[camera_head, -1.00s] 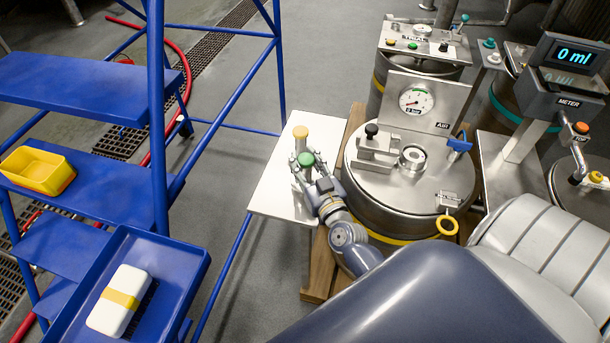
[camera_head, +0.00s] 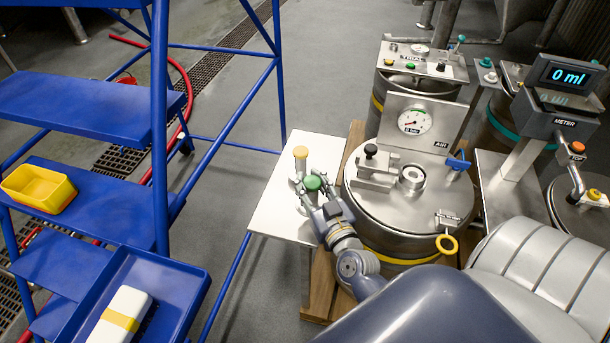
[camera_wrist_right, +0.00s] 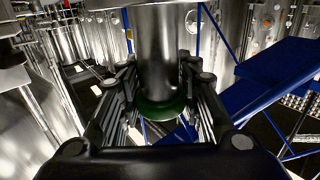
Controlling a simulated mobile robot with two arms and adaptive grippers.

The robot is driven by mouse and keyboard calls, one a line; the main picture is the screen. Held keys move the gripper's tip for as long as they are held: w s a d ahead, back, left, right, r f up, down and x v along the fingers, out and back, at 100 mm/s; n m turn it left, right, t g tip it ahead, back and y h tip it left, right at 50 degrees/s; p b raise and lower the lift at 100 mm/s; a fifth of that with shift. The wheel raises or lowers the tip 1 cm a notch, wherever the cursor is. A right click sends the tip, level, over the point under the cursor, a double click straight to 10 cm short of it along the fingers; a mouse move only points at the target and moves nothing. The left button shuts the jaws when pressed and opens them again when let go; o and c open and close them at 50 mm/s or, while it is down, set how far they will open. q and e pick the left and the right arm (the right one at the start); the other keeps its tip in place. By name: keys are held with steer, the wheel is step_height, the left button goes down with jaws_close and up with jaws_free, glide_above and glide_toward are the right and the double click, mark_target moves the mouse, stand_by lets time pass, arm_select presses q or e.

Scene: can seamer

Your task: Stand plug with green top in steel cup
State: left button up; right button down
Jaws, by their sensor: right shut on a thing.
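The plug with the green top (camera_head: 313,183) is in my right gripper (camera_head: 318,193) over the white side table. The fingers are shut around its steel body, which also shows between them in the right wrist view (camera_wrist_right: 158,55), with the green rim (camera_wrist_right: 160,108) below. I cannot tell whether its base touches the table. A round, open steel cup (camera_head: 412,177) sits on the drum lid to the right, apart from the gripper. My left gripper is out of view.
The steel drum lid (camera_head: 430,205) carries a black-knobbed clamp (camera_head: 371,152), a blue valve (camera_head: 458,160) and a yellow ring (camera_head: 447,243). A pressure gauge (camera_head: 413,121) rises behind. The white table (camera_head: 270,210) is clear at its front left. Blue steps (camera_head: 90,110) stand left.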

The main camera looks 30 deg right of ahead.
steer(key=s+a+r+b, duration=0.1)
steer(key=s+a, duration=0.2)
steer(key=s, duration=0.8)
steer(key=a+r+n+y, duration=0.2)
steer(key=a+r+y, duration=0.1)
steer(key=a+r, duration=0.4)
steer(key=shift+s+a, duration=0.15)
steer(key=shift+a, duration=1)
